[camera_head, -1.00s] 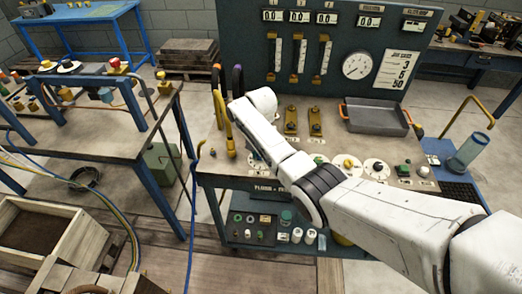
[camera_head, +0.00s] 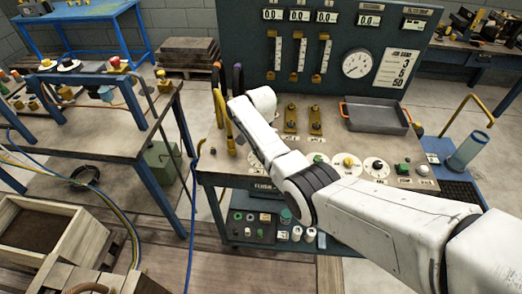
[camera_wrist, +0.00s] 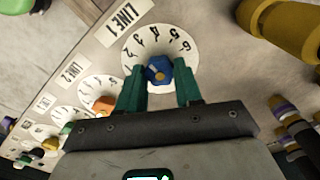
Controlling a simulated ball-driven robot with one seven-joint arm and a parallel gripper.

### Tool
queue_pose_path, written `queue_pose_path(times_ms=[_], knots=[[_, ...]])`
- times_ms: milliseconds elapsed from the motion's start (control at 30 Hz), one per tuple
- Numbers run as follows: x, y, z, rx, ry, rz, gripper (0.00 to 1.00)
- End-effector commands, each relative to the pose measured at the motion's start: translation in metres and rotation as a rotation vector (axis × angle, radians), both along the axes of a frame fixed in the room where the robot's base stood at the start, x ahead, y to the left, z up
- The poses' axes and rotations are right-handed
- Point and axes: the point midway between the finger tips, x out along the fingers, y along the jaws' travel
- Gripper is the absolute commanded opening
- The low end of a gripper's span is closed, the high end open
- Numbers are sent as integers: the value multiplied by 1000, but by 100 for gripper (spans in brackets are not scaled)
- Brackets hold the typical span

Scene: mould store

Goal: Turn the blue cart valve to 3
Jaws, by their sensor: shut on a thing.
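The blue valve knob (camera_wrist: 158,70) sits on a round white dial (camera_wrist: 160,45) marked 1 to 6, beside a LINE 1 label, in the wrist view. My gripper (camera_wrist: 158,84) has its two green fingers on either side of the knob and is shut on it. I cannot tell for sure which number the knob points to. In the head view the knob and my gripper are hidden behind my white arm. The blue cart (camera_head: 232,178) bearing the valves stands in front of me.
An orange knob (camera_wrist: 103,106) and a green knob (camera_wrist: 68,128) follow along the panel. A grey tray (camera_head: 375,118) lies on the cart top, before a tall gauge panel (camera_head: 240,50). A yellow rail (camera_head: 468,108) rises at right; another table (camera_head: 100,140) stands left.

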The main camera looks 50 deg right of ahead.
Motion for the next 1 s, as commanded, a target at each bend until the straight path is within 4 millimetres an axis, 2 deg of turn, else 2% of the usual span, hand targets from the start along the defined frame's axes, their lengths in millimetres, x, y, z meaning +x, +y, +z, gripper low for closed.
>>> queue_pose_path(times_ms=[200, 233, 467, 767, 867, 1000], knots=[[1, -1, 2, -3, -4, 1, 4], [1, -1, 2, -3, -4, 1, 36], [1, -1, 1, -2, -2, 2, 59], [1, 0, 3, -1, -2, 2, 60], [2, 0, 11, -2, -4, 3, 60], [2, 0, 34, -2, -6, 2, 60]])
